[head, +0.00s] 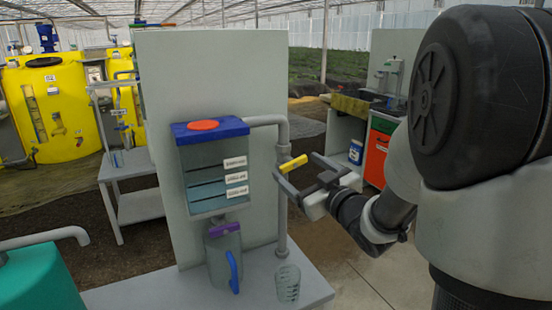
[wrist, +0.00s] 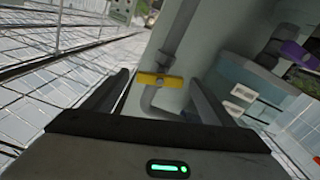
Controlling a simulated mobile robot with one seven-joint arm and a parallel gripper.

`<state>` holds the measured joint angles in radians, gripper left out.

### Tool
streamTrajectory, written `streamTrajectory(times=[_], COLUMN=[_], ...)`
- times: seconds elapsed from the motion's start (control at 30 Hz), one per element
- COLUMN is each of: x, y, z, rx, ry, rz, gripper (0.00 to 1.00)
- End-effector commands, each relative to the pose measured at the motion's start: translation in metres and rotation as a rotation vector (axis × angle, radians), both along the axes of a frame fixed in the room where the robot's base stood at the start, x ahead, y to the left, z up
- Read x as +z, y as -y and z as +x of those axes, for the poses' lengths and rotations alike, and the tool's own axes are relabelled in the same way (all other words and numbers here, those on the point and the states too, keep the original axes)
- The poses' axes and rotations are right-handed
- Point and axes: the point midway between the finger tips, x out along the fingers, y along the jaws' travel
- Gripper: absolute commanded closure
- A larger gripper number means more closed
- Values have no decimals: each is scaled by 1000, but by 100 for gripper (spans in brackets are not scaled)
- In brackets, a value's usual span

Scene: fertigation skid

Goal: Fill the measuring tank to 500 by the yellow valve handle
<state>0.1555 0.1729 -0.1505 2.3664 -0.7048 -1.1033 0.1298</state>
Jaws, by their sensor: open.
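The yellow valve handle (head: 292,164) sits on the grey pipe right of the measuring tank; in the wrist view the yellow handle (wrist: 160,79) lies crosswise between the fingertips. My gripper (head: 297,168) is open around the handle from the right; the wrist view shows both open fingers of my gripper (wrist: 158,77), and I cannot tell if they touch it. The measuring tank (head: 205,160) is a clear box with a blue lid, a red disc and three white labels too small to read. Its liquid level is unclear. A purple handle (head: 224,229) is beneath it.
A grey jug (head: 220,262) with a blue handle stands under the tank. A clear beaker (head: 287,283) stands to its right on the grey bench (head: 150,295). The upright panel (head: 210,75) is close behind. A green tank (head: 40,285) is at the front left.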

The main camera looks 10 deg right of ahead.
Motion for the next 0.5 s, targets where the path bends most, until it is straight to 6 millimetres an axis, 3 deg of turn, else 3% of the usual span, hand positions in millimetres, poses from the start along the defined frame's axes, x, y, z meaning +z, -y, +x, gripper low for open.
streamTrajectory(times=[0.2, 0.5], x=[0, 0], y=[-15, -22], z=[41, 66], rx=[3, 0], ry=[0, 1], rz=[0, 1], gripper=[22, 22])
